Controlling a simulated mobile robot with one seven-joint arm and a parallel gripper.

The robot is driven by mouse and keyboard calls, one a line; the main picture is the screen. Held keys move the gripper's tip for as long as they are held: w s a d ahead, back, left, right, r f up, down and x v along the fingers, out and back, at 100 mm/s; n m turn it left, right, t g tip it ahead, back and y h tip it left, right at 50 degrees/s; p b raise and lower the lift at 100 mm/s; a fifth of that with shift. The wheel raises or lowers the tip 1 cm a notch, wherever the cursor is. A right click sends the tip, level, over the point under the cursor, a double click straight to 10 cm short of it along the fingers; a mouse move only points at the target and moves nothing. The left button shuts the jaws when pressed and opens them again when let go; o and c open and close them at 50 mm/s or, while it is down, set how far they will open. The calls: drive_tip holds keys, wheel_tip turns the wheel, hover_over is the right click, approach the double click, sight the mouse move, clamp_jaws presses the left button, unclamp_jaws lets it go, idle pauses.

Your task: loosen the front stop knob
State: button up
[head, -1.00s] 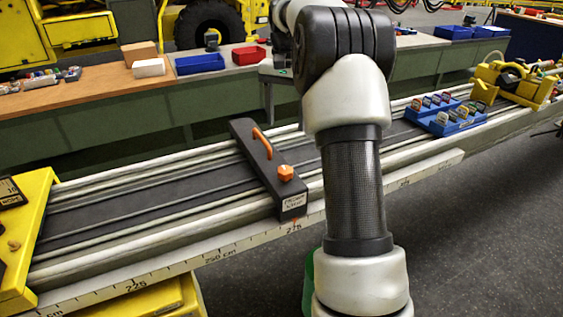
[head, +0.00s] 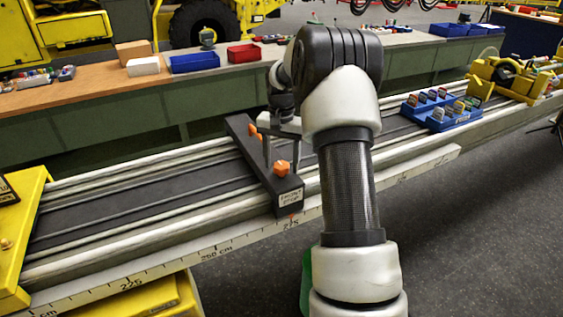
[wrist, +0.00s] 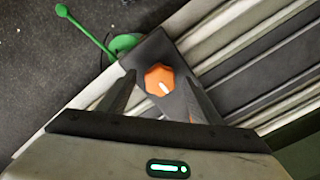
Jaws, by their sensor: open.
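The front stop is a dark bar (head: 261,172) lying across the rails, with a label on its near end. Its orange knob (head: 282,168) stands on top near that end. The knob also shows in the wrist view (wrist: 158,79), with a white mark on its top. My gripper (head: 281,158) is open and empty above the stop. In the wrist view its fingers (wrist: 161,84) appear on either side of the knob, with gaps. I cannot tell whether the fingertips reach down around it.
A ruler scale (head: 215,252) runs along the rail's near edge. A blue tray (head: 441,122) with small items sits farther right on the rails. A yellow block (head: 22,235) stands at the left end. A green thing (wrist: 125,43) lies beyond the stop in the wrist view.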

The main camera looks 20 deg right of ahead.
drive_tip(key=shift+c, duration=0.6)
drive_tip(key=c, duration=0.9)
drive_tip(key=shift+c, duration=0.2)
